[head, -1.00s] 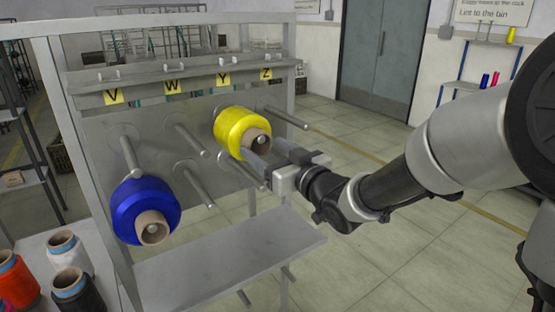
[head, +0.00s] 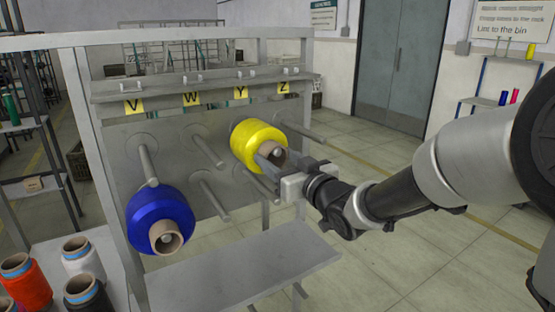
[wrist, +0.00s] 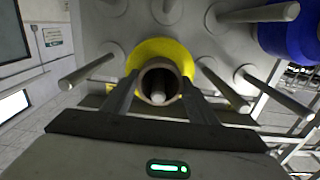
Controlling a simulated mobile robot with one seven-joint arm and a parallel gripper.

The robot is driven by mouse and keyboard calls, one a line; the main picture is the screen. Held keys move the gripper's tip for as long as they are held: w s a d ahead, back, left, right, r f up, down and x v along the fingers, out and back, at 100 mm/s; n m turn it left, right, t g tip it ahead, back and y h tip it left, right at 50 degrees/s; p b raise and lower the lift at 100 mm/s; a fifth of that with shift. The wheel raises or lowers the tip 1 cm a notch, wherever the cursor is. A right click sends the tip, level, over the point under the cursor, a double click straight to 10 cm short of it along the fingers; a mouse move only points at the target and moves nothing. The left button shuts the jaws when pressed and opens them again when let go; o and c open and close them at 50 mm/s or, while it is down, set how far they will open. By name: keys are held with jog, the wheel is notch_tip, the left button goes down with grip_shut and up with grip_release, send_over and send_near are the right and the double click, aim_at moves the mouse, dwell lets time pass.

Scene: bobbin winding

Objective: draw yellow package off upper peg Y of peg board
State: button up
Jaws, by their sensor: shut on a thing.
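The yellow package (head: 258,145) is a wound cone on a brown tube, on the upper peg under label Y (head: 239,93) of the peg board (head: 205,160). The peg's tip shows inside the tube mouth. My gripper (head: 270,160) reaches in from the right and is shut on the package's tube end. In the wrist view the two fingers (wrist: 156,95) lie on either side of the brown tube (wrist: 158,84), with the yellow winding (wrist: 165,50) behind it. How far the package sits from the board is hard to tell.
A blue package (head: 160,217) hangs on the peg under V, lower left. Bare pegs (head: 207,150) stand out around the yellow package, one close on its right (head: 305,130). A grey shelf (head: 245,267) lies below. Several cones, one red (head: 25,283), stand at the lower left.

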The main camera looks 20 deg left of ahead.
jog(key=shift+r, duration=0.15)
grip_shut()
jog(key=shift+r, duration=0.4)
jog(key=p+v, duration=0.1)
jog(key=v, duration=0.7)
dwell(0.4)
jog(key=p+v, duration=0.1)
jog(key=v, duration=0.7)
jog(key=shift+p, duration=0.35)
dwell(0.5)
jog(key=shift+f, duration=0.1)
